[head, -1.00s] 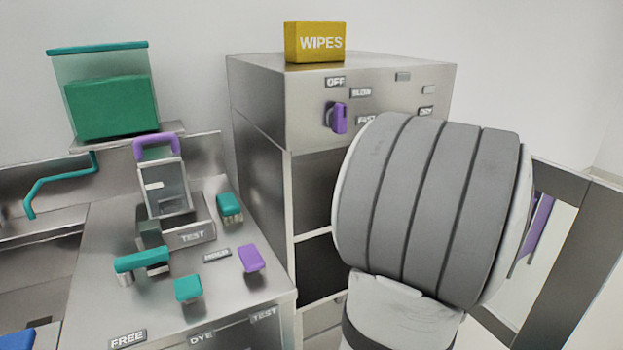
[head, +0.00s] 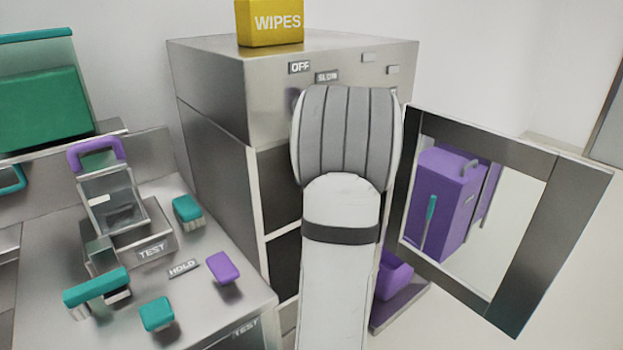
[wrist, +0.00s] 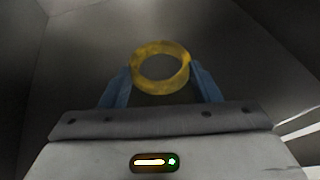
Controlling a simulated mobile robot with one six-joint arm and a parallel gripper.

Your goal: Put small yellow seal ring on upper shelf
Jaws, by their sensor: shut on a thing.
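The small yellow seal ring (wrist: 137,77) shows in the wrist view, held between the two blue fingertips of my gripper (wrist: 160,78). My gripper is shut on it, with the ring's opening facing the camera. In the head view my arm hides the gripper and the ring; it reaches toward the front of the metal cabinet (head: 215,130). Two dark shelf openings show beside the arm, the upper shelf opening (head: 278,185) and the lower opening (head: 287,265). Dark grey surfaces surround the ring in the wrist view.
An open door with a window (head: 550,240) stands to the right of my arm, with a purple case (head: 445,195) seen through it. A yellow wipes box (head: 270,25) sits on the cabinet. A bench with teal and purple handles (head: 223,268) is at left.

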